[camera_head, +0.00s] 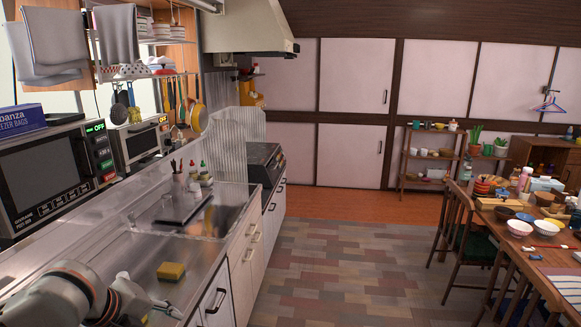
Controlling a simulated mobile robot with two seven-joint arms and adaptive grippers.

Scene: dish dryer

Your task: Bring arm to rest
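My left arm comes in at the lower left, over the steel counter (60,245). Its gripper (168,308) is low in the view near the counter's front edge. The fingers are small and partly cut off at the bottom, so I cannot tell whether they are open or shut. A yellow sponge (171,271) lies on the counter just beyond this gripper, apart from it. My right arm and gripper are not in view.
The sink (225,215), a dark tray (180,208) and bottles (204,174) are farther along the counter. Microwaves (45,170) stand along the left. A cluttered dining table (530,262) and chair (470,240) are at the right. The floor (340,260) between is clear.

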